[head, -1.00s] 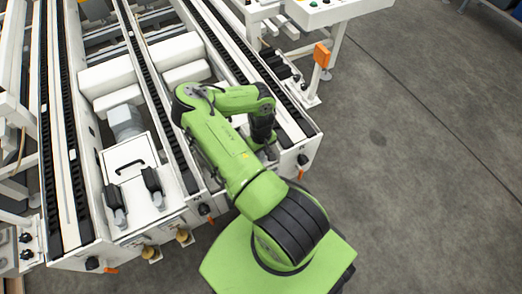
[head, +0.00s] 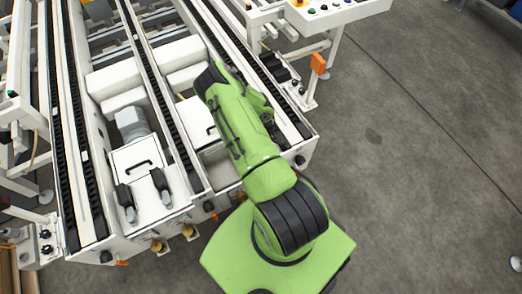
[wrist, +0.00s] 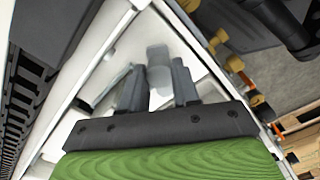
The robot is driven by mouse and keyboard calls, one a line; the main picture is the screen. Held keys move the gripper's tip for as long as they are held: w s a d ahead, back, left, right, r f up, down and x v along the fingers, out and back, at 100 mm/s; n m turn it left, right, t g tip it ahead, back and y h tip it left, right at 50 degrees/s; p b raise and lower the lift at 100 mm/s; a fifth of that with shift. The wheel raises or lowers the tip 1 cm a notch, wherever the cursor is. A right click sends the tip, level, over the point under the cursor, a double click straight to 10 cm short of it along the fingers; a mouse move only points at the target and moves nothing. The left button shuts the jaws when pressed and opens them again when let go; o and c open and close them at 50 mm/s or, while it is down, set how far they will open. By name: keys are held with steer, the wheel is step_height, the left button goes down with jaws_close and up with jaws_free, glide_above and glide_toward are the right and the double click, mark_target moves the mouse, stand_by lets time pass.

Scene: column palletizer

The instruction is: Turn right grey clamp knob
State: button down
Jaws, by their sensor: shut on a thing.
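My gripper (wrist: 156,88) shows in the wrist view with its two dark fingers on either side of a grey clamp knob (wrist: 158,58). It is shut on the knob, which stands up from a white panel (wrist: 210,88). The lower part of the knob is partly hidden between the fingers. In the head view my green arm reaches over the right bay of the white machine and hides the gripper and this knob. In the left bay, two black clamps with grey ends, a left one (head: 126,198) and a right one (head: 161,184), stand on a white cover.
Black conveyor chains (head: 165,118) run along the machine rails. Yellow knobs (head: 188,231) stick out along the front edge.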

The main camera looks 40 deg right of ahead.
steer(key=n+p, duration=0.2)
steer(key=n, duration=0.1)
steer(key=shift+r+n, duration=0.1)
steer(key=shift+n, duration=0.2)
steer(key=shift+n+p, duration=0.8)
steer(key=shift+n, duration=0.8)
steer(key=c, duration=0.8)
jaws_free()
step_height(320, 180, up, 16)
steer(key=p, duration=0.4)
steer(key=shift+f, duration=0.25)
